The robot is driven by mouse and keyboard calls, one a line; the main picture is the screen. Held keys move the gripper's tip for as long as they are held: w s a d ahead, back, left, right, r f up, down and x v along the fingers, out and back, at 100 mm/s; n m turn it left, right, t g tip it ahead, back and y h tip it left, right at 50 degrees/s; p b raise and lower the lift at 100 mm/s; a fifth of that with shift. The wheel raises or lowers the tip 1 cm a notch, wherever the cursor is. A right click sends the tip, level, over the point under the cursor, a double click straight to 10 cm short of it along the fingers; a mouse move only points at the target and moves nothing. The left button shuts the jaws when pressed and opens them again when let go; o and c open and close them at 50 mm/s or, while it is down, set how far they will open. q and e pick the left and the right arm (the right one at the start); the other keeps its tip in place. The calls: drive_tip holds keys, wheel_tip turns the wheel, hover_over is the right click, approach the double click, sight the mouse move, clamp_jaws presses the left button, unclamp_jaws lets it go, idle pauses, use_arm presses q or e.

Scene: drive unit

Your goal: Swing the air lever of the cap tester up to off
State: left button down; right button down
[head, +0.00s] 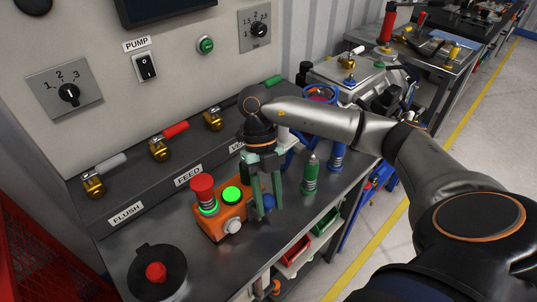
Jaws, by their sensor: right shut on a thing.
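The cap tester (234,217) is an orange box on the grey bench top, with a red cap (202,189) on a green-lit ring, a green lit button (232,194) and a pale round knob on its front. A blue piece (269,201) at its right end, which looks like the air lever, is partly hidden by my fingers. My right gripper (266,208) reaches down from above and is shut on this lever at the tester's right end. The lever's exact angle cannot be told. My left gripper is not in view.
A sloped panel behind holds brass valves with grey, red and green handles, labelled FLUSH (126,214) and FEED (188,175). A black disc with a red knob (156,272) stands front left. Green (311,177) and blue (337,155) bottle-like parts stand right of my gripper, near the bench edge.

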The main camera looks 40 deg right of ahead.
drive_tip(key=shift+c, duration=2.3)
unclamp_jaws()
drive_tip(key=shift+w+r, duration=0.2)
drive_tip(key=shift+r, duration=0.15)
drive_tip(key=p+v, duration=0.1)
drive_tip(key=v, duration=1)
drive_tip(key=shift+r, duration=0.3)
drive_tip(key=shift+d, duration=0.1)
